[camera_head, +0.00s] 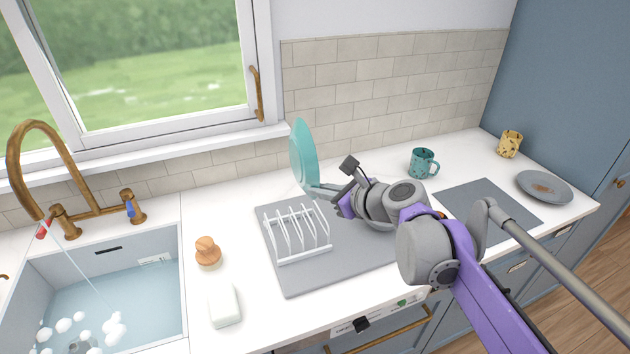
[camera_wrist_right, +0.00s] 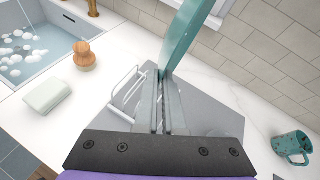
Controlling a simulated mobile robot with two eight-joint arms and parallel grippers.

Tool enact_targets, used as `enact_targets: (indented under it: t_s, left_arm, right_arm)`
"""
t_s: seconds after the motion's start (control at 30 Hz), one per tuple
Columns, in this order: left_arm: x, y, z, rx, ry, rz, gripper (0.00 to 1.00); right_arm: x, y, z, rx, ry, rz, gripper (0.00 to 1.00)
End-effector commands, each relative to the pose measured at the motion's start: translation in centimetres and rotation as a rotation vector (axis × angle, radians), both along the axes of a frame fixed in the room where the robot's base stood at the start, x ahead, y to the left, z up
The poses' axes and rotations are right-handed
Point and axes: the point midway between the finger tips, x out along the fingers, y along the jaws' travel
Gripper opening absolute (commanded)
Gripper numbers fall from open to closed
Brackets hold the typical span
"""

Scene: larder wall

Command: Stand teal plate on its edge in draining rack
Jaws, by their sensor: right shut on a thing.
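The teal plate (camera_head: 303,155) is held upright, edge on, above the back of the grey draining mat in the head view. It also shows at the top of the right wrist view (camera_wrist_right: 186,38). My right gripper (camera_head: 316,190) is shut on the plate's lower edge; its fingers show in the wrist view (camera_wrist_right: 162,98). The white draining rack (camera_head: 300,254) stands on the mat, in front of the plate, with its slots empty. In the wrist view the rack (camera_wrist_right: 126,92) is partly hidden behind the fingers. My left gripper is not in view.
The grey mat (camera_head: 300,284) lies under the rack. A wooden brush (camera_head: 208,252) and a white block (camera_head: 224,305) stand between rack and sink (camera_head: 110,290). A teal mug (camera_head: 423,163), yellow mug (camera_head: 510,144) and grey plate (camera_head: 545,186) are to the right.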

Motion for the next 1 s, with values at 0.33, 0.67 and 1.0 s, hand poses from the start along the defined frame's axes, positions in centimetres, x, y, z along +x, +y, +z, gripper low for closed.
enact_targets:
  t_s: [0.33, 0.67, 1.0]
  left_arm:
    - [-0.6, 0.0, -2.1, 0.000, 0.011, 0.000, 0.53]
    - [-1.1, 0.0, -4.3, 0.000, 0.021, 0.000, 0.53]
    - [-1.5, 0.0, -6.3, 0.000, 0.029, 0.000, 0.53]
  right_arm:
    - [0.0, 0.0, -2.8, 0.002, 0.002, -0.001, 0.00]
    - [0.0, 0.0, -5.7, 0.000, 0.001, -0.001, 0.00]
    - [0.0, 0.0, -8.7, 0.000, 0.001, -0.001, 0.00]
